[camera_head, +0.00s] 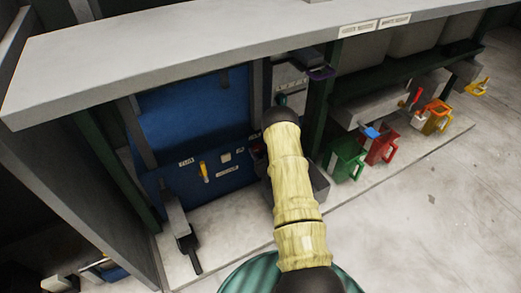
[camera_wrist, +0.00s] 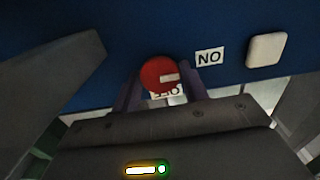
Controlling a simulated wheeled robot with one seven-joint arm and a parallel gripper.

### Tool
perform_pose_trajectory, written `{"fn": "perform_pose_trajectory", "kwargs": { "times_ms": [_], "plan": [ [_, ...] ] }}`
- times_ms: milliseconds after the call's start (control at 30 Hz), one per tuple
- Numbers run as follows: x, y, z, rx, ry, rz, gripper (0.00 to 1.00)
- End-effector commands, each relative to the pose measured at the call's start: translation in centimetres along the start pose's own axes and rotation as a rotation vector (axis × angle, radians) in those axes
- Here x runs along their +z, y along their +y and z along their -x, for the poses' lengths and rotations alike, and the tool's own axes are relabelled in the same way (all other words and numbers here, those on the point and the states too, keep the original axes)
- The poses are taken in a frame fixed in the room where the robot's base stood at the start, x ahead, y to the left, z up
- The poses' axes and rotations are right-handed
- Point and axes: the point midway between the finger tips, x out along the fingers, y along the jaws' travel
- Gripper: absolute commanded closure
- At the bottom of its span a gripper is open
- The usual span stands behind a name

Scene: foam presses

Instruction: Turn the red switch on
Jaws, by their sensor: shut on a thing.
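The red switch (camera_wrist: 155,73) is a round red knob on the blue panel, at the middle of the wrist view. Its white mark lies near level and points right, toward the ON label (camera_wrist: 209,58), which reads upside down. An upside-down OFF label (camera_wrist: 166,93) shows partly just below the knob. My gripper (camera_wrist: 161,86) has its purple fingers on either side of the knob and is shut on it. In the head view my arm covers most of the gripper and the switch.
A white button (camera_wrist: 266,50) sits right of the ON label. In the head view the blue panel (camera_head: 190,110) carries a yellow lever (camera_head: 204,171). A grey shelf (camera_head: 190,48) overhangs it. Green (camera_head: 345,160), red (camera_head: 381,144) and yellow (camera_head: 436,116) jugs stand to the right.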

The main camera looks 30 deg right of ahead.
Motion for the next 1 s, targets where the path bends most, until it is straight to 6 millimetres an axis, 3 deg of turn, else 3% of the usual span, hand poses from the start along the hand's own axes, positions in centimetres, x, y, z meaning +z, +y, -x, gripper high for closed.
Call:
{"fn": "perform_pose_trajectory", "kwargs": {
  "times_ms": [333,367,467,800,1000],
  "plan": [
    [0.2,0.0,0.0,0.000,-0.003,0.002,0.79],
    [0.1,0.0,0.0,0.000,-0.003,0.002,0.55],
    [0.1,0.0,0.0,0.000,-0.002,0.002,0.35],
    [0.0,0.0,0.2,0.001,0.000,0.002,0.35],
    [-0.2,0.0,2.3,0.002,-0.004,0.000,0.35]
  ]
}}
